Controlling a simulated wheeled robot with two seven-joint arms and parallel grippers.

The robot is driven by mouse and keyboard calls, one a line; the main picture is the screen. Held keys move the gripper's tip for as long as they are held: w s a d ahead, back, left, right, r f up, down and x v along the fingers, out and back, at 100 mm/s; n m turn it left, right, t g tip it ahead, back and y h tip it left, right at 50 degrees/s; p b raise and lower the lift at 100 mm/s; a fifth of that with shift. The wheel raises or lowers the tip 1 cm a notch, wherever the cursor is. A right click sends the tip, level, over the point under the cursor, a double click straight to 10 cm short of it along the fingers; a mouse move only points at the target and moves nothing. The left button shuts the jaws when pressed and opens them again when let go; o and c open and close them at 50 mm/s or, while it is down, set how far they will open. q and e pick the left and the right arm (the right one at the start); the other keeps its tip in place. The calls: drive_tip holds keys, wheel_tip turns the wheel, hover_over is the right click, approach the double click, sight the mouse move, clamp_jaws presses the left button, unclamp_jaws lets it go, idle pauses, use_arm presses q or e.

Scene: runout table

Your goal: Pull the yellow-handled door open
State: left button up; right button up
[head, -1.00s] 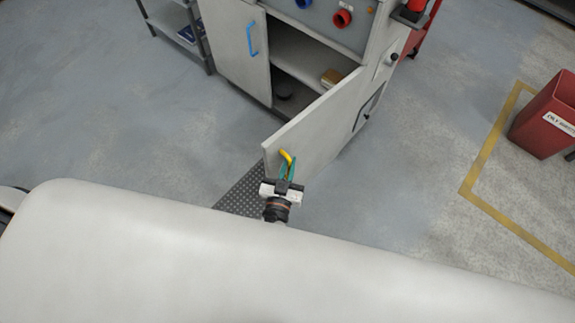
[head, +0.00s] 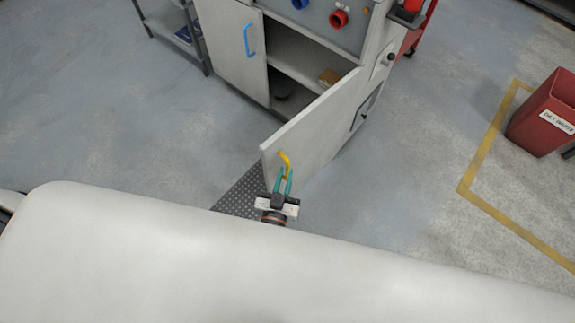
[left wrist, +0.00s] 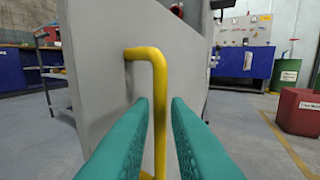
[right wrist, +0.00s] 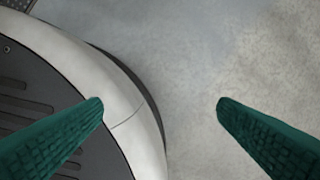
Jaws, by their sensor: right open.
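The grey door (head: 314,132) stands swung out from the cabinet, with its shelves showing behind it. Its yellow handle (head: 286,163) is near the door's free edge and also shows in the left wrist view (left wrist: 157,72). My left gripper (head: 284,171) is open at the handle, its teal fingers apart. In the left wrist view the handle's upright bar shows in the gap between the fingers, and I cannot tell how deep it lies there. My right gripper (right wrist: 160,103) is open and empty above the floor and my base; it is not in the head view.
The cabinet's other door (head: 234,42), with a blue handle (head: 249,40), is at the left of the opening. A dark perforated mat (head: 241,194) lies beside the open door. A red bin (head: 545,112) stands at the right. The floor between is clear.

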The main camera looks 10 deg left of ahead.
use_arm(q)
drive_tip(key=s, duration=0.8)
drive_tip(key=shift+d, duration=0.15)
use_arm(e)
drive_tip(key=shift+s+f, duration=0.6)
drive_tip(key=shift+s, duration=0.35)
use_arm(q)
drive_tip(key=s+a+f+m+g+h+p, duration=0.1)
drive_tip(key=s+a+f+m+g+p, duration=0.1)
drive_tip(key=s+f+g+p, duration=0.35)
drive_tip(key=s+a+f+m+g+h+p, duration=0.1)
drive_tip(key=s+a+f+g+h+p, duration=0.15)
drive_tip(key=s+f+g+p, duration=0.35)
drive_tip(key=s+a+f+g+y+p, duration=0.1)
drive_tip(key=s+a+f+g+y, duration=0.2)
drive_tip(key=s+a, duration=0.7)
wheel_tip(320, 180, down, 2)
drive_tip(key=s+g, duration=0.2)
drive_tip(key=shift+s+f, duration=0.2)
drive_tip(key=shift+s, duration=0.1)
use_arm(e)
drive_tip(key=s+d+r, duration=0.2)
drive_tip(key=s+r, duration=0.5)
drive_tip(key=s, duration=0.1)
drive_tip(key=shift+s+r+g, duration=0.2)
drive_tip(key=shift+r+g, duration=0.15)
drive_tip(key=shift+g, duration=0.05)
